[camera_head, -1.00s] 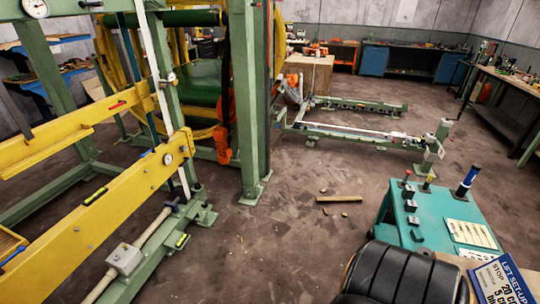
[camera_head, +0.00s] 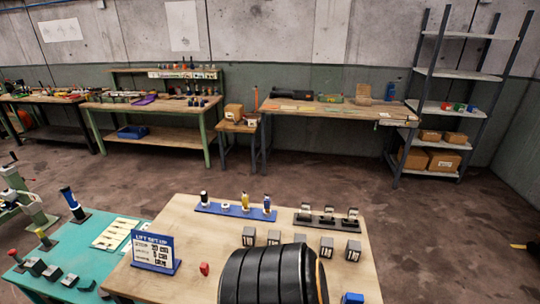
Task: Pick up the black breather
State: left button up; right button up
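A blue rack (camera_head: 236,211) on the wooden table holds several small upright parts. Its leftmost part (camera_head: 203,198) has a black top and a white lower band. A yellow part (camera_head: 245,200) and a part with a dark top and pale body (camera_head: 267,205) stand farther right. I cannot tell for sure which part is the black breather. A black rack (camera_head: 328,221) to the right carries several dark-and-white parts.
The wooden table (camera_head: 180,227) also bears a large black ribbed roll (camera_head: 262,278), dark cubes (camera_head: 326,247) and a LIFT SET-UP sign (camera_head: 154,252). A teal table (camera_head: 75,245) adjoins at left. Benches (camera_head: 330,106) and a shelf (camera_head: 455,74) line the wall; floor between is clear.

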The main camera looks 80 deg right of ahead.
aim_at(204, 197)
jog(key=z, duration=2.05)
jog(key=i+j+z, duration=0.1)
jog(key=j+z, duration=0.75)
jog(key=z, duration=0.15)
jog(key=j+z, duration=0.5)
